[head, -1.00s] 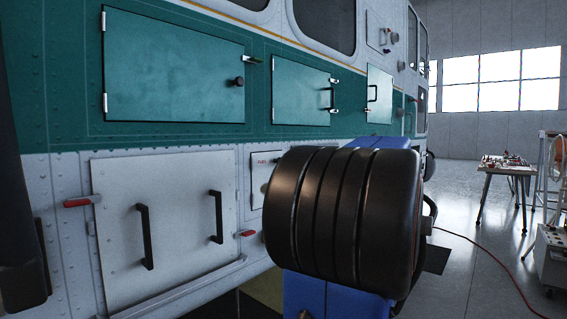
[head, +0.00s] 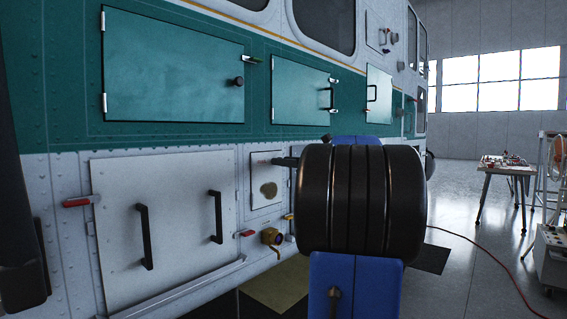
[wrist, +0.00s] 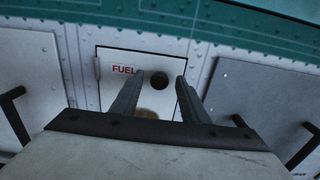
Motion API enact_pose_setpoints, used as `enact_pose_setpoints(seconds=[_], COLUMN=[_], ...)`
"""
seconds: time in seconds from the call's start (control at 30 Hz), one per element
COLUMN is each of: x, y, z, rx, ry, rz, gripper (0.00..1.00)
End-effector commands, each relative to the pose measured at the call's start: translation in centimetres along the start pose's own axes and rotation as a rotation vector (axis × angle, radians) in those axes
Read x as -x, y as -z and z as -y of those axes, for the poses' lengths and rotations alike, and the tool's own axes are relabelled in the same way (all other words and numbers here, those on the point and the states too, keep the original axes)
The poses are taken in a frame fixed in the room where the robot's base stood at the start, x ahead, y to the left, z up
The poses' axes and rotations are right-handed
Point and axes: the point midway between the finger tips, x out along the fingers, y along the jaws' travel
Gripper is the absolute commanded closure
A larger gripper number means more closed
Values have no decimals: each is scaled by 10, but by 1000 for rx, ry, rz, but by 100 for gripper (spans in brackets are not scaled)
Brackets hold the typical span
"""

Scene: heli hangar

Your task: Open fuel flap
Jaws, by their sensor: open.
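The fuel flap is a small pale panel marked FUEL in red, set shut in the grey fuselage side; it is in the wrist view (wrist: 111,82) and the head view (head: 257,197). A round black knob (wrist: 159,80) is on it, with a brownish round patch (wrist: 147,113) below. A hinge shows at its left edge. My gripper (wrist: 159,76) is open, its two fingers pointing at the flap, one on each side of the knob in the picture. Whether they touch the flap or knob I cannot tell. In the head view my arm hides most of the gripper.
A large pale panel with two black handles (head: 165,260) is left of the flap. Green doors (head: 175,75) are above. A work table (head: 510,168) and red cable lie to the right on open floor.

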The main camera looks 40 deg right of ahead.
Motion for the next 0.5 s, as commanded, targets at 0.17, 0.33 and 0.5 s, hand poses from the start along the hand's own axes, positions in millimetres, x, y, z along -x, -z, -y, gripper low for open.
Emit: enact_pose_setpoints(seconds=[0.17,0.33,0.5], x=[-9,-10,-9], y=[0,0,0], z=[0,0,0], rx=[0,0,0], ry=[0,0,0], rz=[0,0,0], gripper=[59,59,76])
